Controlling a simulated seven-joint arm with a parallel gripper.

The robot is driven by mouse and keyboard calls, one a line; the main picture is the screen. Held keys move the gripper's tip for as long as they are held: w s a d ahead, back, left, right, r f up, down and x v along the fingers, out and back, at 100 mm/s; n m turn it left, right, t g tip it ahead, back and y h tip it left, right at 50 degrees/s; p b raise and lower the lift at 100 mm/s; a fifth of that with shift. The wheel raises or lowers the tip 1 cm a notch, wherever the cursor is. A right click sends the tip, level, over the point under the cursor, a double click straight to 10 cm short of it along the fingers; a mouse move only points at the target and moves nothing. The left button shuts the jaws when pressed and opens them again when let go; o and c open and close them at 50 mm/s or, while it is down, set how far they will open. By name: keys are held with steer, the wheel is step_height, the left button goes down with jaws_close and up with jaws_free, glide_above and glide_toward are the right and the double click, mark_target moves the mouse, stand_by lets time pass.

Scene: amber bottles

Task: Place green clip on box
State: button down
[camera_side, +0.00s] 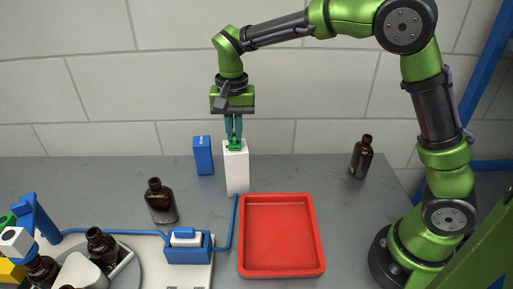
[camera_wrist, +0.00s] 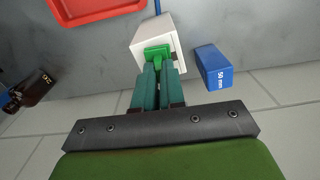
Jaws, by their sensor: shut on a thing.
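The green clip (camera_wrist: 157,54) is between the fingertips of my gripper (camera_wrist: 157,68), which is shut on it. In the side view my gripper (camera_side: 234,140) points down over the white box (camera_side: 237,175), with the clip (camera_side: 234,146) at the top of the box. In the wrist view the clip lies over the top face of the white box (camera_wrist: 150,32). The clip looks to be at or just above that face; I cannot tell whether it touches. The fingers hide part of the clip.
A blue block (camera_side: 203,155) stands just left of the white box. A red tray (camera_side: 320,250) lies in front. Brown bottles stand at the left (camera_side: 161,201) and right (camera_side: 362,157). A blue-and-white device (camera_side: 188,247) with a blue tube is at front left.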

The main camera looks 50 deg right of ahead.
steer(key=shift+f, duration=0.15)
steer(key=c, duration=1.2)
jaws_free()
step_height(320, 180, up, 11)
steer(key=s+d+r+n+t+y, duration=0.1)
steer(key=s+d+r+n+t, duration=0.25)
steer(key=s, duration=0.65)
steer(key=s+f+t, duration=0.1)
steer(key=s+f, duration=0.1)
steer(key=s, duration=0.1)
steer(key=s+d+f+n+t, duration=0.1)
steer(key=s+f, duration=0.1)
steer(key=s, duration=0.2)
steer(key=s+d+f+t+y, duration=0.1)
steer(key=s+f, duration=0.1)
steer(key=s, duration=0.2)
steer(key=shift+d+f+n+t, duration=0.2)
steer(key=shift+f+n+t, duration=0.05)
steer(key=shift+f+t, duration=0.1)
